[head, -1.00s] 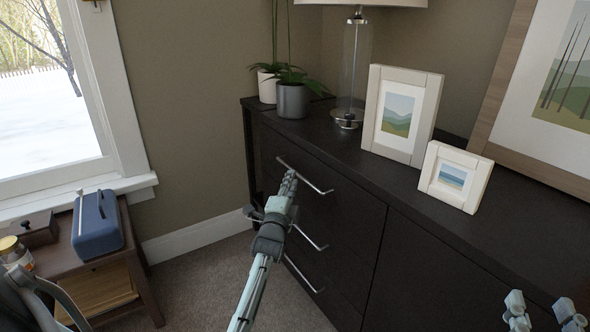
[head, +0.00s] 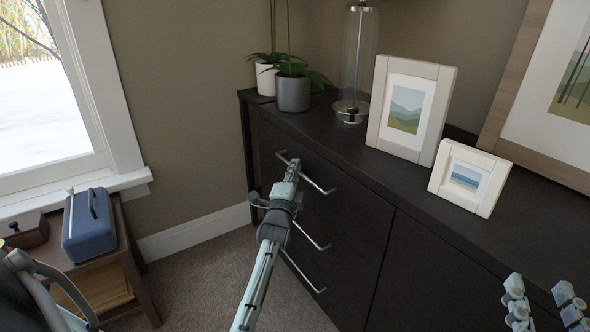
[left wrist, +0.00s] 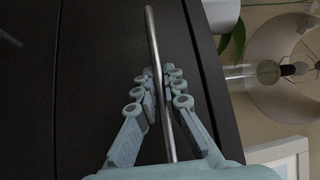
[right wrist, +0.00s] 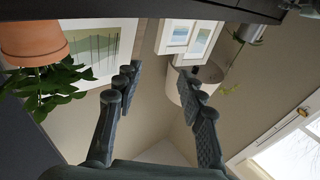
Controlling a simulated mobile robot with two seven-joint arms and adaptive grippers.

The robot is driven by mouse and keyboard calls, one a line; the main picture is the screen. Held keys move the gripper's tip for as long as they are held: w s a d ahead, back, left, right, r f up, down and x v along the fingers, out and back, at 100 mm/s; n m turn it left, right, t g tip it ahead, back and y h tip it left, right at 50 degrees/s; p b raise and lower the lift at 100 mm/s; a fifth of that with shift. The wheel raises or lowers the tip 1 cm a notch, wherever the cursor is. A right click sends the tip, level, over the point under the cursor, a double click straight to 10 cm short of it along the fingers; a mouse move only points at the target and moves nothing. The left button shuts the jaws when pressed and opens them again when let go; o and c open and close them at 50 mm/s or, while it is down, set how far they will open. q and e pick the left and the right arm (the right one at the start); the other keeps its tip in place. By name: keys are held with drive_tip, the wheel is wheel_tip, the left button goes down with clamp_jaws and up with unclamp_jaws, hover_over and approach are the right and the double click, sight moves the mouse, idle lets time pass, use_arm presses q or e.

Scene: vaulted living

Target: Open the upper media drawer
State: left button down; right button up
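The upper media drawer (head: 336,201) is the top dark front at the left end of the cabinet, and it looks flush. Its silver bar handle (head: 318,184) also shows in the left wrist view (left wrist: 153,42). My left gripper (head: 293,168) is at this handle. In the left wrist view its fingers (left wrist: 158,85) lie close on both sides of the bar and look shut on it; the exact contact is hard to see. My right gripper (head: 543,290) is at the lower right of the head view. In the right wrist view it is open and empty (right wrist: 155,80).
Two lower handles (head: 311,236) sit below. On the cabinet top (head: 345,143) stand potted plants (head: 293,94), a glass lamp (head: 352,108) and picture frames (head: 410,110). A side table (head: 122,235) with a blue box (head: 90,228) is at left. Carpet (head: 215,285) before the drawers is clear.

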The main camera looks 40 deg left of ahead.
idle(0.4)
drive_tip(key=s+d+f+g+h+p, duration=0.1)
drive_tip(key=d+f+g+h+p, duration=0.15)
drive_tip(key=d+f+g, duration=0.35)
drive_tip(key=s+d+f+g+h+p, duration=0.1)
drive_tip(key=s+d+f+g+h, duration=0.15)
drive_tip(key=f, duration=0.55)
drive_tip(key=s+d+f+m+g+h+p, duration=0.25)
drive_tip(key=s+d+f+g, duration=0.35)
drive_tip(key=s+d, duration=0.4)
use_arm(q)
drive_tip(key=s+a+p, duration=0.1)
drive_tip(key=s+a, duration=0.3)
drive_tip(key=s, duration=0.7)
drive_tip(key=s+a+p, duration=0.1)
drive_tip(key=s+a, duration=0.4)
drive_tip(key=s, duration=0.7)
drive_tip(key=shift+a+p, duration=0.3)
use_arm(e)
drive_tip(key=s+x, duration=0.1)
drive_tip(key=x, duration=0.5)
drive_tip(key=shift+a+f+g+h, duration=0.3)
drive_tip(key=shift+g+h, duration=0.05)
drive_tip(key=shift+g, duration=0.1)
drive_tip(key=shift+n, duration=0.25)
use_arm(q)
drive_tip(key=c, duration=1.9)
unclamp_jaws()
drive_tip(key=shift+w, duration=0.1)
